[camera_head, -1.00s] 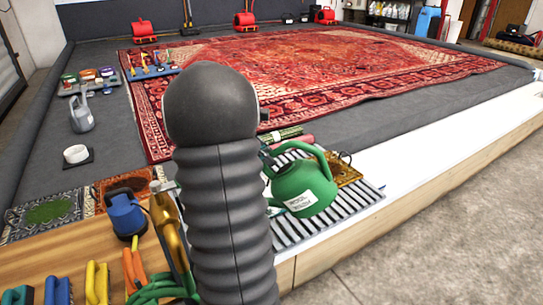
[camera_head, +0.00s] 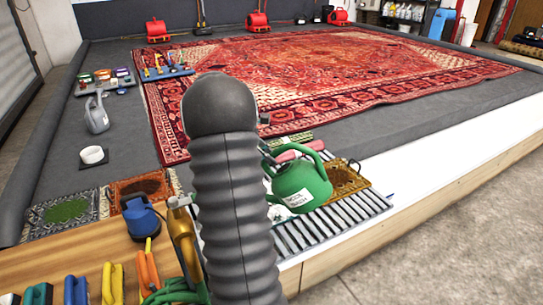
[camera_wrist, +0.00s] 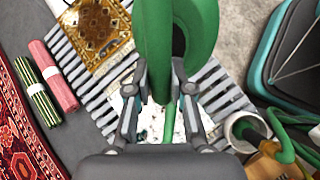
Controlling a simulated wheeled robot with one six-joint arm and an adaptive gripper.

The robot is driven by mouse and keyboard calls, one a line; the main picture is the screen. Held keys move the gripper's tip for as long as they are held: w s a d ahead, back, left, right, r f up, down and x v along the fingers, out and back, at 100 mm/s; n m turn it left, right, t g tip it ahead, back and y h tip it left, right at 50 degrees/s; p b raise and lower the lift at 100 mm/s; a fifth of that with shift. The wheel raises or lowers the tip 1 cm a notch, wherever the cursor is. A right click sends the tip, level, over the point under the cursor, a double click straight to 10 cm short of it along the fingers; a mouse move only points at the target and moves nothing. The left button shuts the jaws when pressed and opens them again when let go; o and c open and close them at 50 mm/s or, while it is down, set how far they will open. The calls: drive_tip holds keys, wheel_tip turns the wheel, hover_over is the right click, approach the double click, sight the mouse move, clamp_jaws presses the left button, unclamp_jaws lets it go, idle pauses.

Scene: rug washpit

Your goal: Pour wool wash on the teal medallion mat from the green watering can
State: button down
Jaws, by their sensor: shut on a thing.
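My gripper (camera_wrist: 160,95) is shut on the handle of the green watering can (camera_head: 302,185), which has a white label. In the wrist view the can (camera_wrist: 160,30) fills the top middle, between and beyond the fingers. It appears held above the slatted rack (camera_head: 345,213). My arm hides part of the head view. In the wrist view a pale, teal-flecked patterned piece (camera_wrist: 152,128) lies beneath the gripper; it may be the teal medallion mat, but the fingers and can cover much of it. The can's spout tip is not clear.
A gold-brown mat (camera_wrist: 96,30) lies on the rack beside the can. Rolled green and pink textiles (camera_wrist: 52,80) lie left of it. A large red rug (camera_head: 330,70) covers the pit floor. Brushes (camera_head: 112,285) and a blue-topped tool (camera_head: 140,218) stand at the front left.

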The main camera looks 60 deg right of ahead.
drive_tip(key=shift+w+d+r, duration=0.1)
drive_tip(key=shift+w+d, duration=0.2)
drive_tip(key=shift+w, duration=0.05)
drive_tip(key=s+d, duration=0.5)
drive_tip(key=d, duration=0.5)
drive_tip(key=s+d, duration=0.6)
drive_tip(key=d, duration=0.4)
drive_tip(key=shift+p, duration=0.35)
idle(1.2)
idle(0.4)
drive_tip(key=shift+r+m+t+y, duration=0.15)
drive_tip(key=shift+r+t+y, duration=0.25)
drive_tip(key=shift+t, duration=0.85)
drive_tip(key=shift+r+m+t+y, duration=0.1)
drive_tip(key=shift+r+t+y, duration=0.25)
drive_tip(key=shift+t, duration=0.95)
drive_tip(key=shift+r+m+t+y, duration=0.2)
drive_tip(key=shift+t+y, duration=0.35)
drive_tip(key=shift+t, duration=0.7)
drive_tip(key=shift+a, duration=0.15)
